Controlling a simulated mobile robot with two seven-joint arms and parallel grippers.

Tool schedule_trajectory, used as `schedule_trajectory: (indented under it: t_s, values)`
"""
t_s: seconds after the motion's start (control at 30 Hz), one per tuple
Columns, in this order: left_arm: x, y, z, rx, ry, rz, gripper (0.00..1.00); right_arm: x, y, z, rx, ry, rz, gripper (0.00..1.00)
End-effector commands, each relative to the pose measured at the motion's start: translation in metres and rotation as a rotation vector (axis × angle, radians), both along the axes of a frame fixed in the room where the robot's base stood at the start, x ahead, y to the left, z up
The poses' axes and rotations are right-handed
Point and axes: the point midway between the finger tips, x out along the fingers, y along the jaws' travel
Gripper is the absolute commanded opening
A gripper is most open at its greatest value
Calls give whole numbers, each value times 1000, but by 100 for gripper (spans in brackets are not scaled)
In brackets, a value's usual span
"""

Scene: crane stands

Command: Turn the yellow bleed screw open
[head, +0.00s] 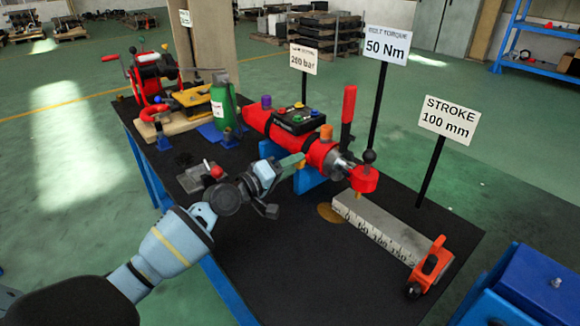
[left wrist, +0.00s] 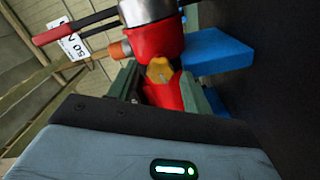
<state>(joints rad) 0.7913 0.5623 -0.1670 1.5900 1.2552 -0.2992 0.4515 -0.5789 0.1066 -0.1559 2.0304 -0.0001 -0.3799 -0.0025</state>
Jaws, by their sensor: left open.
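The yellow bleed screw (left wrist: 159,70) shows in the left wrist view as a small yellow knob on the red cylinder (left wrist: 160,38). In the head view the screw (head: 300,164) is a small yellow spot low on the near side of the red cylinder (head: 318,153), by my fingertips. My left gripper (head: 290,161) is open beside the cylinder. In the left wrist view its green fingers (left wrist: 162,82) stand on either side of the screw, with a gap visible. Whether either finger touches the screw cannot be told. My right gripper is not in view.
The cylinder rests on blue supports (head: 309,180) on the black bench top (head: 290,250). A black valve block (head: 297,121) and upright red handle (head: 348,104) are close by. A grey ruler block (head: 380,228) lies to the right. A green bottle (head: 222,106) stands behind left.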

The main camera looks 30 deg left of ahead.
Motion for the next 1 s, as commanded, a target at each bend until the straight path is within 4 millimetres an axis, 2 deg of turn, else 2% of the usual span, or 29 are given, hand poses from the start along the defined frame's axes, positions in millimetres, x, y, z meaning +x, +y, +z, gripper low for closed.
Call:
schedule_trajectory:
  t_s: [0.17,0.6,0.77,1.0]
  values:
    - [-10,4,-1,2,1,1,50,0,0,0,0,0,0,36]
    - [-65,23,-2,2,2,0,50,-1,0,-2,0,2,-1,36]
    - [-73,25,0,1,1,0,50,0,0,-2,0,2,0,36]
    - [-74,26,0,0,0,0,50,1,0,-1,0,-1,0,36]
